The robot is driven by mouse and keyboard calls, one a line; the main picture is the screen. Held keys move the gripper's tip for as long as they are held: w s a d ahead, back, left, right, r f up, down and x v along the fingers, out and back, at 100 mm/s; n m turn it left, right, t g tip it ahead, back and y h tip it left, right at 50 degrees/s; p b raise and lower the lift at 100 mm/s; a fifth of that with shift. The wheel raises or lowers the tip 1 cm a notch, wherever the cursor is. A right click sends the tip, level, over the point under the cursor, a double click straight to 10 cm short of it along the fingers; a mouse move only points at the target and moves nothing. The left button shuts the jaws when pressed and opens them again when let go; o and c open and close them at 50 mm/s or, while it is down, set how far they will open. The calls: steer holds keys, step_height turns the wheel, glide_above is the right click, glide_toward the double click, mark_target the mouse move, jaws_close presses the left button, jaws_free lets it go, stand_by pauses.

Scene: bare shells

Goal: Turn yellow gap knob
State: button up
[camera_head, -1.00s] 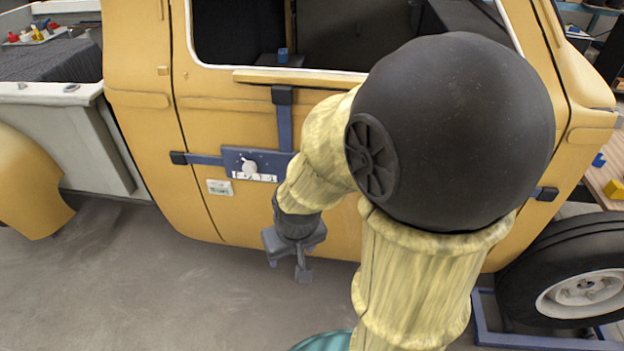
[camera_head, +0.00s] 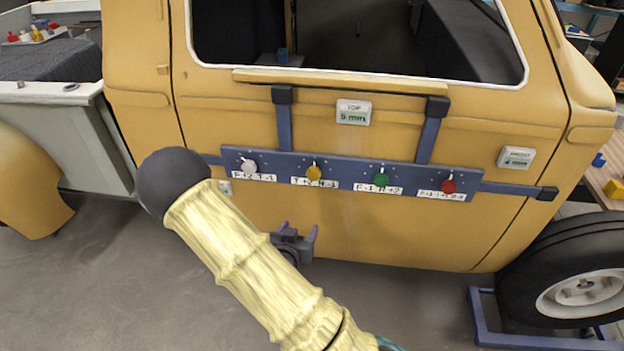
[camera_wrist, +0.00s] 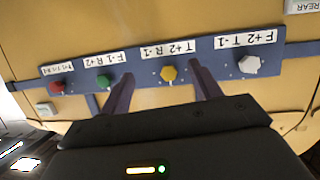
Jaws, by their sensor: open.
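The yellow knob (camera_head: 314,173) is on a blue panel (camera_head: 335,180) fixed across the yellow vehicle door. In the wrist view the yellow knob (camera_wrist: 168,73) has a white label reading "T+2 R-1" above it. My gripper (camera_head: 297,230) is open and empty, below the panel in the head view, its fingers pointing up toward the yellow knob. In the wrist view the two purple fingers (camera_wrist: 162,75) appear on either side of the yellow knob. The fingers look apart from the knob, but the exact distance is unclear.
A white knob (camera_head: 249,167), a green knob (camera_head: 381,179) and a red knob (camera_head: 448,186) share the panel. A TOP display (camera_head: 353,112) sits above it, and a FRONT display (camera_head: 515,158) to the right. A wheel (camera_head: 580,285) stands at the lower right.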

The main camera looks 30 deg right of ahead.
step_height(320, 180, up, 3)
steer(key=t+h, duration=0.1)
steer(key=n+t, duration=0.1)
steer(key=t, duration=0.1)
steer(key=shift+f+n+t+h, duration=0.15)
steer(key=shift+n+t+h, duration=0.15)
steer(key=shift+h, duration=0.1)
steer(key=shift+w+f+b, duration=0.1)
steer(key=shift+f+b, duration=0.05)
steer(key=shift+b, duration=0.4)
steer(key=b, duration=1.1)
glide_toward(313, 177)
steer(key=p+x, duration=0.2)
steer(key=x, duration=0.7)
steer(key=shift+w, duration=0.1)
steer(key=shift+c, duration=0.4)
